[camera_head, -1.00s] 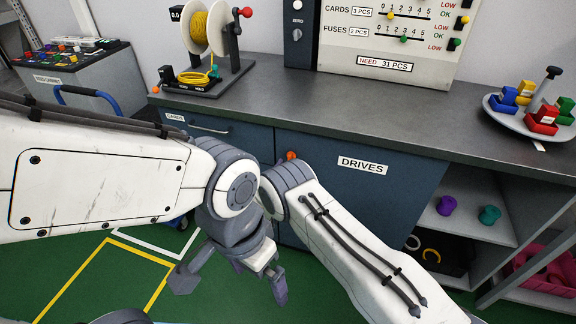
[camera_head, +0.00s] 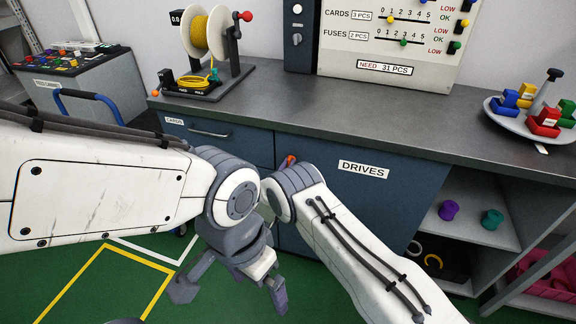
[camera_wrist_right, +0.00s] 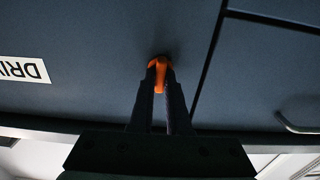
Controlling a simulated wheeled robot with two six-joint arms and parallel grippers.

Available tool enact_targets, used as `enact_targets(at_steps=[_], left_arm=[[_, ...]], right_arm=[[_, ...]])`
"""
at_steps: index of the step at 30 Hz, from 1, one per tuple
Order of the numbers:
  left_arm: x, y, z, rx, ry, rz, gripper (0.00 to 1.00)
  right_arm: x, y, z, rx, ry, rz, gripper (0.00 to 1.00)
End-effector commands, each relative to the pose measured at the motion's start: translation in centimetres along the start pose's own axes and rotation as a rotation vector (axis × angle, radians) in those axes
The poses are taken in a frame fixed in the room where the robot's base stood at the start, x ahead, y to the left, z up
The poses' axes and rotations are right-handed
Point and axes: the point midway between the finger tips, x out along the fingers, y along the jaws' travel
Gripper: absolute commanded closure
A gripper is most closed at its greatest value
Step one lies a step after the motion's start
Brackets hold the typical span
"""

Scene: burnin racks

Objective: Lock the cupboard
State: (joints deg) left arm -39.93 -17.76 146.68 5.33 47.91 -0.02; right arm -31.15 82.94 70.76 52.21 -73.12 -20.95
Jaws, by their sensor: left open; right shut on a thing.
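The cupboard door (camera_head: 385,196), dark blue with a DRIVES label, is closed under the counter. An orange lock lever (camera_wrist_right: 160,73) sits near the door's edge, beside the seam to the drawer unit. In the right wrist view my right gripper (camera_wrist_right: 159,80) is shut on the lever, with one finger on each side of it. In the head view only the lever's orange top (camera_head: 291,159) shows; my right arm hides the right gripper there. My left gripper (camera_head: 228,288) is open and empty, low in front of the cupboards, over the green floor.
A drawer labelled CARDS (camera_head: 209,133) with a bar handle is left of the door. Open shelves (camera_head: 470,226) with purple and teal spools are to the right. On the counter (camera_head: 330,116) stand a yellow wire reel (camera_head: 205,40) and a round tray (camera_head: 500,119) of coloured blocks.

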Motion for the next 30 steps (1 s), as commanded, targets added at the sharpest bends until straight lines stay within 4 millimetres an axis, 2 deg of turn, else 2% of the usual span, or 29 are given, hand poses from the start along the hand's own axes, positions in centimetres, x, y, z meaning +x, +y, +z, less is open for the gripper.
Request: enact_targets(at_steps=[11, 30], left_arm=[[1.4, -0.1, 0.1, 0.0, 0.0, 0.0, 0.0], [4.1, -0.3, 0.2, 0.0, 0.0, 0.0, 0.0]], right_arm=[[0.1, -0.1, 0.1, -0.167, 0.002, 0.0, 1.0], [0.1, -0.3, 0.1, -0.764, 0.002, 0.001, 1.0]])
